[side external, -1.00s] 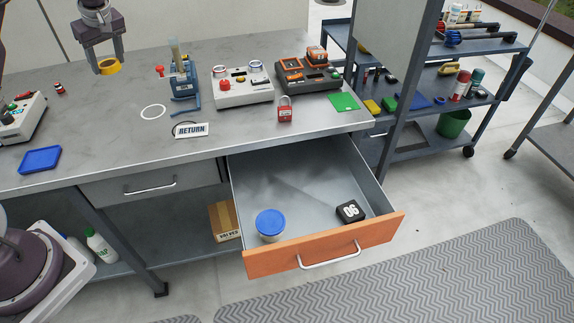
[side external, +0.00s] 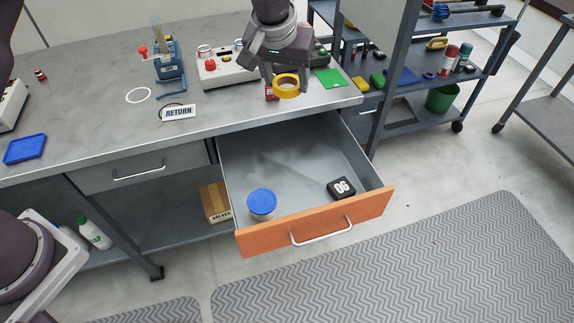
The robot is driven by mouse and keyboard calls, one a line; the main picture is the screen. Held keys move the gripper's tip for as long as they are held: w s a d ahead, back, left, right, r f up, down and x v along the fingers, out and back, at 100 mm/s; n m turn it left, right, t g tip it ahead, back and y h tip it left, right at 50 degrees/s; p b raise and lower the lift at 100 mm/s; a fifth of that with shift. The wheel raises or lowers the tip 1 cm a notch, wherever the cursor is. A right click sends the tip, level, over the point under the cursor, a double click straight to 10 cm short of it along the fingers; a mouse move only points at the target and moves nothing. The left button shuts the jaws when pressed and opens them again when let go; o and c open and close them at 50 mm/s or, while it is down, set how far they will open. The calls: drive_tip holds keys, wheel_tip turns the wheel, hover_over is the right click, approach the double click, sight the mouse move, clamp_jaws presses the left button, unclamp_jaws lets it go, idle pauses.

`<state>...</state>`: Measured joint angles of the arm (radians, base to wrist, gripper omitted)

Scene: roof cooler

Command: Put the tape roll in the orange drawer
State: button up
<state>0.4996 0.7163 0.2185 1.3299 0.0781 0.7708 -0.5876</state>
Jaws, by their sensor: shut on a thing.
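My gripper (side external: 285,80) is shut on the yellow tape roll (side external: 286,88) and holds it near the bench's front edge, behind the back of the drawer. The roll hangs below the fingers and appears raised above the benchtop. The orange drawer (side external: 318,222) is pulled open, with grey inner walls and a metal handle. Inside it are a blue-lidded jar (side external: 262,203) at the front left and a black block marked 06 (side external: 341,188) at the front right. The middle and back of the drawer floor are bare.
A red padlock (side external: 270,93) is partly hidden by the tape roll. A RETURN sign (side external: 179,113), a blue tray (side external: 25,149) and a green square (side external: 330,78) lie on the bench. A grey control box (side external: 218,72) stands behind. A shelf cart (side external: 430,95) stands to the right.

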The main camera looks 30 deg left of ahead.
drive_tip(key=m, duration=0.2)
hover_over(307, 197)
drive_tip(key=s, duration=0.1)
drive_tip(key=shift+h, duration=0.4)
drive_tip(key=f, duration=3)
drive_tip(key=shift+s+a+f, duration=0.1)
drive_tip(key=shift+s+f, duration=0.15)
drive_tip(key=shift+f, duration=0.15)
drive_tip(key=o, duration=1.5)
drive_tip(key=shift+f, duration=0.1)
